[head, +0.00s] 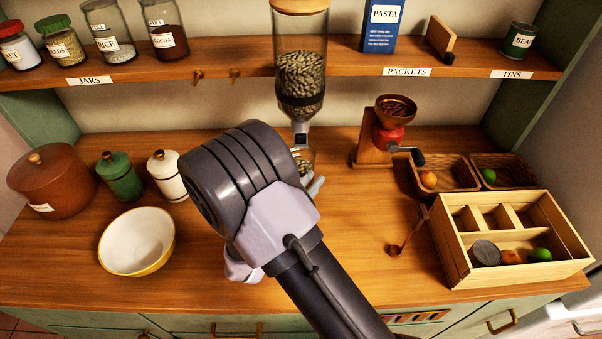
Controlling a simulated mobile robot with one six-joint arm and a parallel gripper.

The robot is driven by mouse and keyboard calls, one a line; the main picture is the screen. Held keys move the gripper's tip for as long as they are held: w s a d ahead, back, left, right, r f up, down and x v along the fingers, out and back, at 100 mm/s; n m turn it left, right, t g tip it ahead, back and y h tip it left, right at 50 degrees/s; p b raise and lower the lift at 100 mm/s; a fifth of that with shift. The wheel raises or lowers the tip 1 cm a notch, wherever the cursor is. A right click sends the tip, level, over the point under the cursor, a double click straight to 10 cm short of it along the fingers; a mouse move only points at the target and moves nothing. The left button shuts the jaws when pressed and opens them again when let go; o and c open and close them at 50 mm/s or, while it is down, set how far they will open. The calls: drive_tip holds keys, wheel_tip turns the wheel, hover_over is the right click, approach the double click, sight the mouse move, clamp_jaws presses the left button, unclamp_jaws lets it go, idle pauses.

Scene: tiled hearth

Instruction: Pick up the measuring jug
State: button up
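A clear glass vessel (305,158), which looks like the measuring jug, stands on the counter under the spout of the glass dispenser. Some greenish-brown contents show in it. Most of it is hidden behind my arm, so I cannot see its handle or markings. My gripper (316,187) is mostly hidden by my own wrist. Only a pale grey tip shows just below the vessel in the picture. I cannot tell whether it touches the vessel or whether the fingers are apart.
The dispenser (300,78) hangs above the vessel. A coffee grinder (375,140) stands right of it, with baskets (445,172) and a divided wooden box (560,268) farther right. Left are canisters (122,180) and a bowl (137,242).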

clamp_jaws()
idle(1.4)
